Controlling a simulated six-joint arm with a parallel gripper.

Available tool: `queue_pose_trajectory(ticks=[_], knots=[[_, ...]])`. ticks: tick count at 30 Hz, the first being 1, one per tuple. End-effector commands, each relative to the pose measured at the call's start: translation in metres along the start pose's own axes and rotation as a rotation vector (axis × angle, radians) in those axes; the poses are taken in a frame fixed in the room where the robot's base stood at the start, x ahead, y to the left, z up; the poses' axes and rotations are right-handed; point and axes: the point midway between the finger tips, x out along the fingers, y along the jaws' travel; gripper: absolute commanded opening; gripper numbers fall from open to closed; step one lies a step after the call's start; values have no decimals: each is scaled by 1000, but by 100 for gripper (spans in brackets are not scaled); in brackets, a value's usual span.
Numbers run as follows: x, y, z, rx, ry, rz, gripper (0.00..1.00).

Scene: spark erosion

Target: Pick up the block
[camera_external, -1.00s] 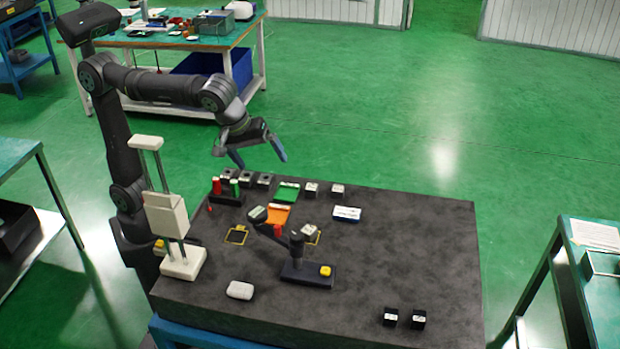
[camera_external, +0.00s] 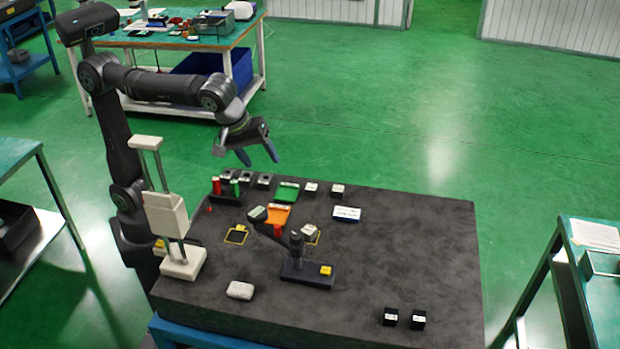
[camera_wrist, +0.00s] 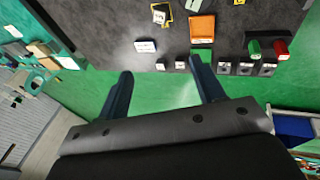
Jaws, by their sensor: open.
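Several small dark blocks with pale tops are in view, and I cannot tell which one the task means. Two stand near the back edge of the slab, a left block (camera_external: 311,188) and a right block (camera_external: 337,190); they also show in the wrist view as one block (camera_wrist: 181,65) and another block (camera_wrist: 160,66). Two more, a front block (camera_external: 390,317) and its neighbour (camera_external: 418,319), stand at the front right. Another pale-topped block (camera_external: 309,230) sits at a yellow frame. My gripper (camera_external: 259,158) is open and empty, above and behind the back edge.
The dark slab (camera_external: 400,250) carries a white upright stand (camera_external: 182,262), a dark stand with a tilted arm (camera_external: 297,262), green (camera_external: 287,192) and orange (camera_external: 278,215) trays, red and green cylinders (camera_external: 224,188), and a white-blue box (camera_external: 346,213). The slab's right side is mostly clear.

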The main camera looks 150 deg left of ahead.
Motion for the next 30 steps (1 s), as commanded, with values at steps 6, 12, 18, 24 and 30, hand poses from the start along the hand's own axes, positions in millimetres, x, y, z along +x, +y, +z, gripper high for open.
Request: queue_pose_trajectory(ticks=[6, 12, 18, 24, 30], knots=[[6, 3, -1, 13, -3, -15, 62], [51, 27, -7, 131, -47, -125, 62], [114, 52, -21, 293, -151, -245, 62], [154, 63, -32, 396, -238, -300, 62], [173, 61, -32, 424, -264, -311, 62]])
